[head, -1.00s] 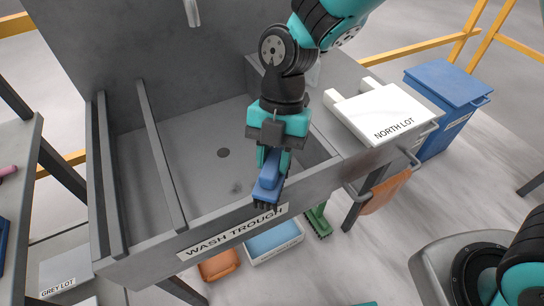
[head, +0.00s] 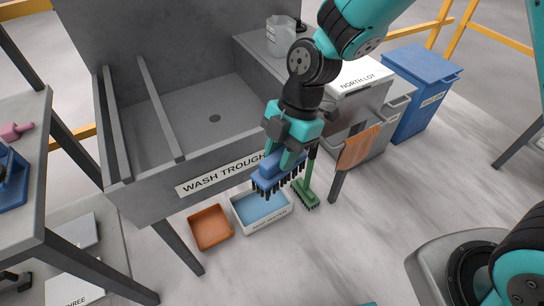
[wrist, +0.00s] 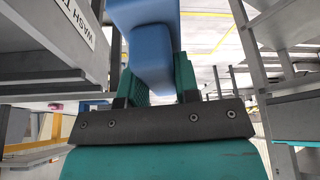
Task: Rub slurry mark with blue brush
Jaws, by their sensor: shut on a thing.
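The blue brush (head: 268,172) is held in my gripper (head: 288,157), bristles down, in front of the wash trough (head: 165,187) and above the floor. In the wrist view, the blue brush (wrist: 148,45) sits between the teal fingers of my gripper (wrist: 152,82). My gripper is shut on it. No slurry mark can be made out on the visible trough floor now; the trough's front wall hides the near part of that floor.
A green brush (head: 306,193), a white bin with blue inside (head: 285,213) and an orange tray (head: 210,228) are below the trough. An orange cloth (head: 358,148) hangs at right. A pitcher (head: 280,38) stands behind. A blue bin (head: 421,90) is farther right. A table (head: 32,150) stands left.

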